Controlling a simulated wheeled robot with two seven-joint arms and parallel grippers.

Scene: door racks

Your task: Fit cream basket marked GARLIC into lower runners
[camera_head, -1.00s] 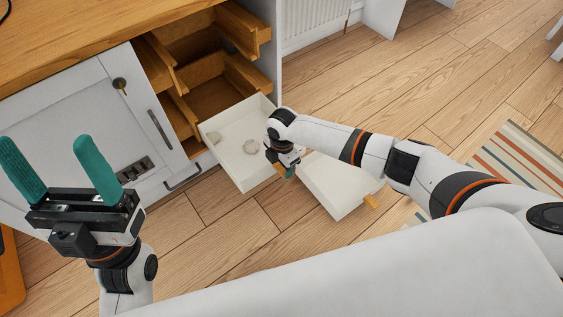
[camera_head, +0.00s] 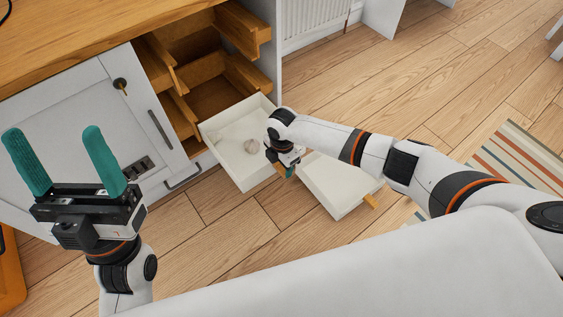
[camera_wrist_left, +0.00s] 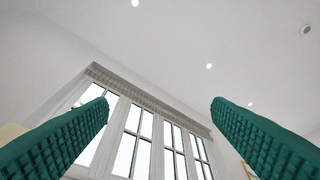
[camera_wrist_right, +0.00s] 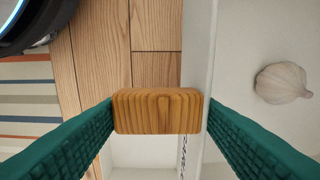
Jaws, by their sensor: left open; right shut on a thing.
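A cream basket (camera_head: 221,158) with pale garlic (camera_head: 251,146) inside is in front of the cabinet, its far end close to the lower wooden runners (camera_head: 180,113). Whether it touches them I cannot tell. My right gripper (camera_head: 286,171) is at the basket's near right side. In the right wrist view it is shut on the wooden handle (camera_wrist_right: 157,111), next to the cream wall (camera_wrist_right: 196,60), with a garlic bulb (camera_wrist_right: 283,83) beyond. My left gripper (camera_head: 52,132) is open, empty and raised, away from the basket.
Upper wooden runners (camera_head: 238,28) are in the cabinet. A white door (camera_head: 80,105) stands left of the opening.

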